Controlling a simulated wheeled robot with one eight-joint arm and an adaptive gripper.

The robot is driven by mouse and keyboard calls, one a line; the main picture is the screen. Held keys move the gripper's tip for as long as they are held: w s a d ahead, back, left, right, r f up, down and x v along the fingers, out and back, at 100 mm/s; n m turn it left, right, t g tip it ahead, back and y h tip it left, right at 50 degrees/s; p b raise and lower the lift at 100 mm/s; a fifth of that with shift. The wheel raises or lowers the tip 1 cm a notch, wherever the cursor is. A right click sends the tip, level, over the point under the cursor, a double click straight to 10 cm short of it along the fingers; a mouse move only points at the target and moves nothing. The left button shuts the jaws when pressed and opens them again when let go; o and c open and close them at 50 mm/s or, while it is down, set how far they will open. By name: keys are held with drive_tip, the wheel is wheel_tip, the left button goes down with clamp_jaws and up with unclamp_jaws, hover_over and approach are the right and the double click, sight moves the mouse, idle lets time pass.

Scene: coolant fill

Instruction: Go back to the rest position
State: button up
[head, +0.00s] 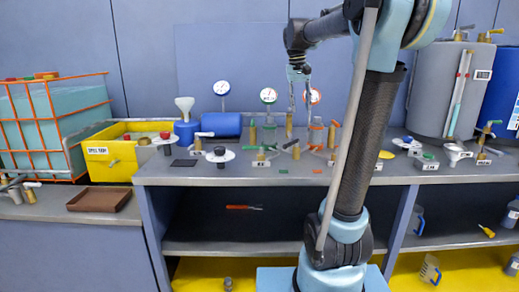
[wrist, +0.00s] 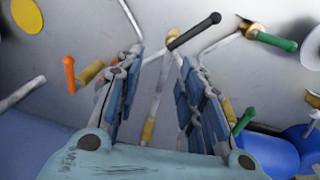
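My gripper (head: 300,98) hangs fingers-down above the back of the grey bench (head: 310,176), near a red-rimmed gauge (head: 314,96). In the wrist view the two fingers of my gripper (wrist: 160,65) stand apart with a clear gap. Nothing is held between them. A thin rod with a brass part (wrist: 148,130) shows through the gap, beyond the fingers. A black-tipped lever (wrist: 195,31) lies just past the fingertips. My arm crosses the right middle of the head view and hides part of the bench.
Brass valves with coloured levers crowd the bench, including an orange one (wrist: 70,75) and a green one (wrist: 278,42).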

drive_tip(key=s+d+f+t+y, duration=0.1)
drive_tip(key=s+d+f, duration=0.1)
drive_tip(key=s+f, duration=2.7)
drive_tip(key=shift+s+d+f+t+y, duration=0.3)
drive_tip(key=shift+d+f, duration=0.1)
drive_tip(key=shift+f, duration=0.15)
drive_tip(key=shift+w+f, duration=0.2)
drive_tip(key=shift+w, duration=0.3)
